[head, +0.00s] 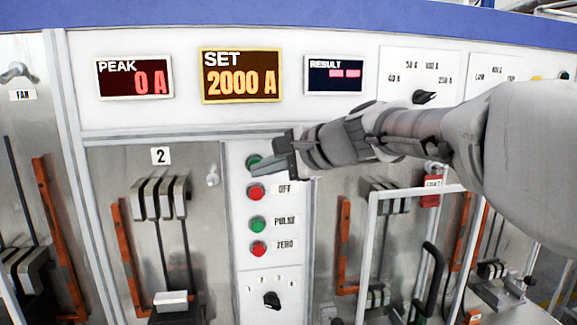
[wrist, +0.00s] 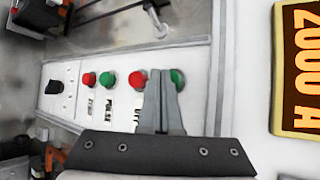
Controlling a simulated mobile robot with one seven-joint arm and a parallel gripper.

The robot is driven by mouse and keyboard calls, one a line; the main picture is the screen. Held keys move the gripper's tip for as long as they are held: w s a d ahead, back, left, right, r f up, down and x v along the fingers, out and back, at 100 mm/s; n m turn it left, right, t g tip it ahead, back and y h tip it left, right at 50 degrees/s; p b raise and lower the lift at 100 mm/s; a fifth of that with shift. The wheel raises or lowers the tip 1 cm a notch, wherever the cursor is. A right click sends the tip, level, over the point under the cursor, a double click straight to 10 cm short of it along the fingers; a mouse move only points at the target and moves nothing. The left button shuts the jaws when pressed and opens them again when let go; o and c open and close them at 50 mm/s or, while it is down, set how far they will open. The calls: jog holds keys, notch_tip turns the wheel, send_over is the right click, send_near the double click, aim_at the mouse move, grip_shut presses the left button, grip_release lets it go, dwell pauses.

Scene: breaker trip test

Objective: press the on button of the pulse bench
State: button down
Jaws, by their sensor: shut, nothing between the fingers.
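The pulse bench has a column of buttons on a white panel (head: 239,240). The top green button (head: 253,160), above the red button (head: 256,192) marked OFF, is partly hidden by my gripper (head: 257,168), as is its label. My gripper is shut and empty, its fingertips in front of the top green button's lower part. In the wrist view, the shut fingers (wrist: 160,73) lie between the OFF red button (wrist: 137,79) and the top green button (wrist: 178,79), overlapping both partly. I cannot tell whether the tips touch the green button.
Below are a green PULSE button (head: 257,224), a red ZERO button (head: 258,248) and a rotary knob (head: 271,300). Above, the SET display (head: 241,75) reads 2000 A and the PEAK display (head: 134,77) reads 0 A. A white frame (head: 368,250) stands at right.

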jog(key=shift+w+a, duration=0.1)
jog(key=shift+w, duration=0.35)
dwell(0.8)
jog(key=shift+s, duration=0.1)
jog(key=shift+s+d+b, duration=0.25)
jog(key=shift+s+b, duration=0.05)
jog(key=shift+s, duration=0.45)
jog(key=shift+s, duration=0.1)
jog(key=s, duration=0.2)
jog(key=s+d+b, duration=0.1)
jog(key=s, duration=0.1)
jog(key=shift+s+d, duration=0.1)
jog(key=shift+s, duration=0.25)
dwell(0.5)
jog(key=s+d+f+n+g+h, duration=0.1)
jog(key=s+d+f+n+h, duration=0.9)
jog(key=s+d+f, duration=1)
jog(key=shift+s+d+f+n+g+h, duration=0.2)
jog(key=shift+d+f+n+g+h, duration=0.1)
jog(key=shift+d+n+g, duration=0.15)
